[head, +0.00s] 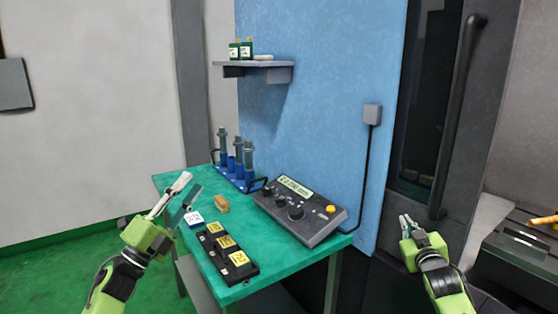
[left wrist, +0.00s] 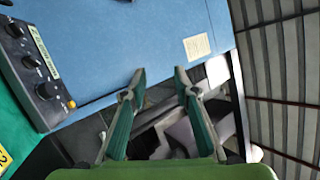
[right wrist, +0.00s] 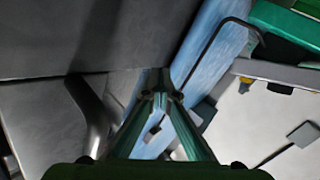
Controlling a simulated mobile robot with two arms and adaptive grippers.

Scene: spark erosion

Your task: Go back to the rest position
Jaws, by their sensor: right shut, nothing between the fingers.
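My left gripper (head: 172,199) is in front of the left edge of the green table in the head view. Its fingers are spread apart and empty, and they show open in the left wrist view (left wrist: 158,85). My right gripper (head: 406,219) is to the right of the table, in front of the dark machine door. Its fingertips meet in the right wrist view (right wrist: 160,80), with nothing between them.
A green table (head: 285,258) carries a control box (head: 300,212), a blue rack (head: 240,180) with tool holders, a tan block (head: 221,203) and a black tray (head: 226,254) with yellow labels. A dark door handle (head: 456,120) stands behind my right gripper.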

